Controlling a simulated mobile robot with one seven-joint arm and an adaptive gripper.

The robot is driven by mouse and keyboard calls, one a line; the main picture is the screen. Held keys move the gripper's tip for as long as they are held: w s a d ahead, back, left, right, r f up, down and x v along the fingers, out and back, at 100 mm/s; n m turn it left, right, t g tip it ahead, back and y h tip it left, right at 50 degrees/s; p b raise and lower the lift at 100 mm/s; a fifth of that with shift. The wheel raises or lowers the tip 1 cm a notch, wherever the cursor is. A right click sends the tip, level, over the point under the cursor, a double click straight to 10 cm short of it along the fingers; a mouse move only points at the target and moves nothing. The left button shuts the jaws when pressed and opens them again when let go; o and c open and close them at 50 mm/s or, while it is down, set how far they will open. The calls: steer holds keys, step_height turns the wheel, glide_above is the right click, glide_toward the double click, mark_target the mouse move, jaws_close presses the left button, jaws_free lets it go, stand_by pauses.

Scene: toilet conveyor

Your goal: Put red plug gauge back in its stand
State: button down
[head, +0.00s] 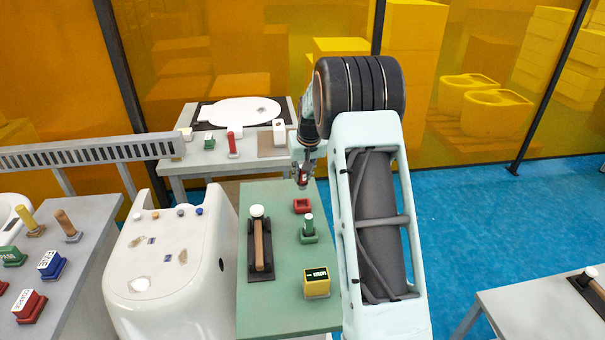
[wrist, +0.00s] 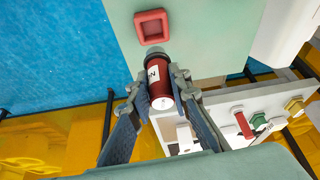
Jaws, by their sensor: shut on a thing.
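My gripper (head: 303,172) is above the far right part of the green-topped table, with its fingers pointing down. In the wrist view its two fingers (wrist: 157,80) are shut on the red plug gauge (wrist: 160,90), a red cylinder with a white label and a grey end. In the head view only a bit of the gauge (head: 303,180) shows between the fingers. The red stand (head: 302,205), a square block with a recess, sits on the table, empty, just below and nearer than the gauge. It also shows in the wrist view (wrist: 151,26), apart from the gauge.
A green plug gauge in its green stand (head: 309,234) is just in front of the red stand. A yellow-and-black device (head: 317,283) stands at the near right. A wooden-handled tool in a black holder (head: 260,250) lies left. A grey table (head: 200,168) with several items is behind.

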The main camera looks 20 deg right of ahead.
mark_target(303, 189)
steer(key=shift+f+b, duration=1)
steer(key=shift+f, duration=0.6)
steer(key=shift+f+b, duration=0.3)
steer(key=shift+b, duration=0.1)
steer(key=shift+f+b, duration=1.5)
steer(key=shift+f, duration=0.5)
steer(key=c, duration=1.7)
jaws_free()
steer(key=v, duration=1.2)
steer(key=shift+r, duration=0.1)
